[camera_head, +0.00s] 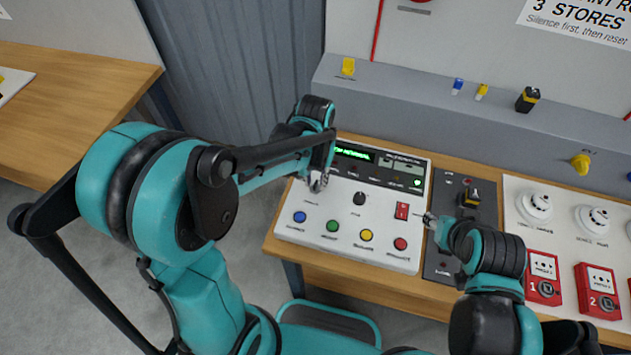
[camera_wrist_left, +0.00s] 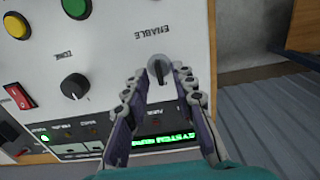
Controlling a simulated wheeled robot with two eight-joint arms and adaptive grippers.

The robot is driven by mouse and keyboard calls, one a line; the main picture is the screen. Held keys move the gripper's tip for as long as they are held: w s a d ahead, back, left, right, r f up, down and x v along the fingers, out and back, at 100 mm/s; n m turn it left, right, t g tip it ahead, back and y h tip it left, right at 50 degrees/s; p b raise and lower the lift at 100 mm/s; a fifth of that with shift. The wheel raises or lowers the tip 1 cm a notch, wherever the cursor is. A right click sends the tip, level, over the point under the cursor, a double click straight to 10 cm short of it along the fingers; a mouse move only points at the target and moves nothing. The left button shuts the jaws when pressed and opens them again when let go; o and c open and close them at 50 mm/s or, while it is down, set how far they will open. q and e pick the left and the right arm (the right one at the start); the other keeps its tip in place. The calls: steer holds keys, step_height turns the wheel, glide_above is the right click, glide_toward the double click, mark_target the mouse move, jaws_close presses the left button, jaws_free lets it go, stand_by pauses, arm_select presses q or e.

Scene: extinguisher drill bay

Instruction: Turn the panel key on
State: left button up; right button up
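The panel key (camera_wrist_left: 158,69) is a small grey key switch beside the word ENABLE on the white control panel (camera_head: 337,237). In the left wrist view it sits between the fingertips of my left gripper (camera_wrist_left: 161,73), which are spread with a visible gap around it. In the head view my left gripper (camera_head: 318,183) hangs over the panel's upper left and hides the key. The panel's display (camera_head: 354,152) is lit green. My right gripper (camera_head: 430,219) is near the panel's right edge; its fingers are too small to read.
The panel has a black zone knob (camera_wrist_left: 74,87), a red rocker switch (camera_head: 402,211) and several coloured buttons along its front. To the right are a dark plate (camera_head: 441,266), white detectors (camera_head: 534,205) and red call points (camera_head: 543,278). A grey ledge (camera_head: 420,90) runs behind.

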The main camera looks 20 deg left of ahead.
arm_select(q)
steer(key=shift+s+f, duration=0.1)
steer(key=shift+f, duration=0.3)
jaws_close()
